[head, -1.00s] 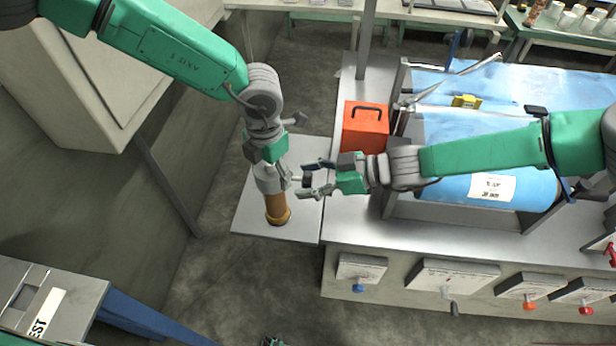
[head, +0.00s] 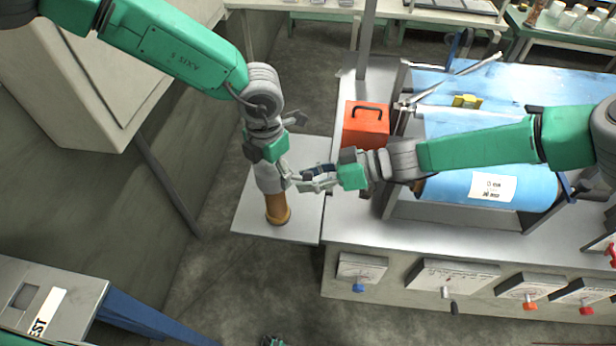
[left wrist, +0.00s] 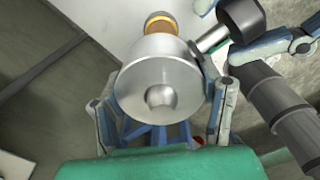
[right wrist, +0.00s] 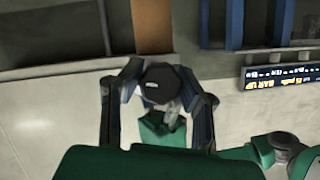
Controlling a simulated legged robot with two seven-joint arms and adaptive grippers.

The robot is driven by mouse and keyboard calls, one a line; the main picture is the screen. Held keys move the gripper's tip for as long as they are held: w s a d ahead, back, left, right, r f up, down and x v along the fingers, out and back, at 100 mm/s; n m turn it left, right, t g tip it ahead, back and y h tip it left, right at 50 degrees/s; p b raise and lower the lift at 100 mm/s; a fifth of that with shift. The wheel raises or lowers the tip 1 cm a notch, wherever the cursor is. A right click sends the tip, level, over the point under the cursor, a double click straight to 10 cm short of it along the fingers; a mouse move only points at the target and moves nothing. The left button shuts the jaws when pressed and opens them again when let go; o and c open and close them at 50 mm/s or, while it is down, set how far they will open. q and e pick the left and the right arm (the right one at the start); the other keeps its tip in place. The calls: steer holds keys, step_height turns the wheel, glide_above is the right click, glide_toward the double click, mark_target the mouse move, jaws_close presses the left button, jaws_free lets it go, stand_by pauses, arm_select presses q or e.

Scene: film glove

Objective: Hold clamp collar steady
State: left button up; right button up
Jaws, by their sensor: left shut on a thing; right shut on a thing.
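The clamp collar (left wrist: 158,84) is a silver cylinder on top of an upright amber post (head: 275,207). In the left wrist view my left gripper (left wrist: 162,105) has a finger on each side of the collar and is shut on it. A dark knob (left wrist: 243,18) on a short shaft sticks out of the collar's side. My right gripper (head: 315,178) comes in from the right, shut on the knob. In the right wrist view the dark knob (right wrist: 163,84) sits between its fingers. In the head view the fingers mostly hide the knob.
The post stands on a pale square plate (head: 255,218). A metal workbench (head: 345,233) is to the right, with an orange box (head: 366,126) and a blue film roll (head: 500,190). A grey cabinet (head: 85,90) stands at the left.

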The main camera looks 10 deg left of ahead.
steer(key=m, duration=0.1)
steer(key=m+g, duration=0.2)
steer(key=m, duration=0.1)
steer(key=shift+w+y, duration=0.25)
steer(key=shift+y, duration=0.05)
steer(key=m+g, duration=0.1)
steer(key=m, duration=0.1)
steer(key=m+y, duration=0.1)
steer(key=m, duration=0.1)
steer(key=shift+d+f+g, duration=0.1)
steer(key=shift+d+g, duration=0.05)
steer(key=shift+g, duration=0.25)
steer(key=shift+w, duration=0.1)
steer(key=o, duration=1.2)
steer(key=shift+s, duration=0.2)
